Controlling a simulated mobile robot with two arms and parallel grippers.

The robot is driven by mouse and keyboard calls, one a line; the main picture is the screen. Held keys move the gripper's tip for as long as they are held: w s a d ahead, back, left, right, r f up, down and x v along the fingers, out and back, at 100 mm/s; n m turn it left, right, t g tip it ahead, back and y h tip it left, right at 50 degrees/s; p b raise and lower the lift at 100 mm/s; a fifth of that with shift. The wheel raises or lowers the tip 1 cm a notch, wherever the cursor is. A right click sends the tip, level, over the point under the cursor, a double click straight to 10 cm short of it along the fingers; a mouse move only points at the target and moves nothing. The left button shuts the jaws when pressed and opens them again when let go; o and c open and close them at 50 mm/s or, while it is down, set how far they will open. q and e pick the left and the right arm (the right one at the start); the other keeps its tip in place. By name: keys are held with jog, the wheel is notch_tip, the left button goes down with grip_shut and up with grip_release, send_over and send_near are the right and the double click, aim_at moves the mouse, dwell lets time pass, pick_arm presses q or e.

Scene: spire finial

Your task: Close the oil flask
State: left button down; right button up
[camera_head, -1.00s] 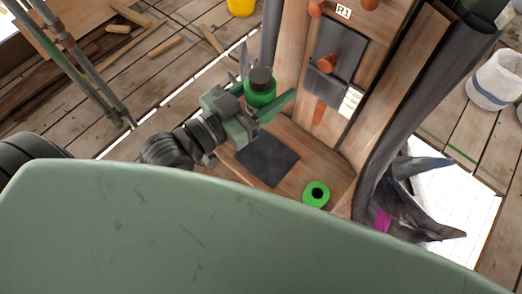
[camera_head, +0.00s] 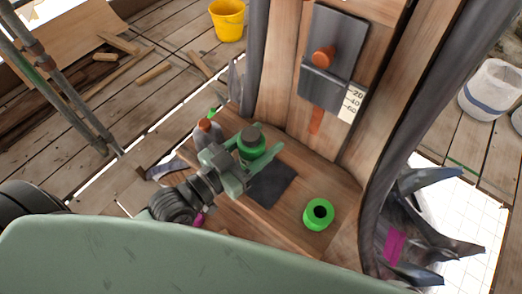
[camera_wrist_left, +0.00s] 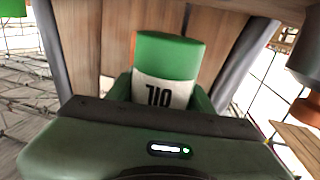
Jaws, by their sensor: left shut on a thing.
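My left gripper (camera_head: 244,165) is shut on a green flask (camera_head: 252,151) with a dark top. In the left wrist view the flask (camera_wrist_left: 166,53) shows a white label whose OIL lettering appears inverted, and its top is hidden. A green ring-shaped piece (camera_head: 331,219) with a dark round centre sits on the wooden ledge to the right; I cannot tell if it is the lid. A dark square pad (camera_head: 269,190) lies between them. The flask is beside or over the pad's far left edge; I cannot tell if it touches anything. My right gripper is not in view.
An orange-topped grey container (camera_head: 207,128) stands close behind my left gripper. A wooden post with a grey plate (camera_head: 331,65) and orange knob rises behind the ledge (camera_head: 301,172). Dark spiky pieces (camera_head: 420,215) stand at right. A yellow bucket (camera_head: 228,22) is far back.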

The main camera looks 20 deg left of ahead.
aim_at(261, 152)
pick_arm(q)
jog(key=shift+f+b, duration=0.45)
jog(key=shift+f, duration=1.6)
jog(key=shift+f, duration=0.1)
jog(key=shift+f, duration=0.15)
jog(key=c, duration=0.6)
grip_release()
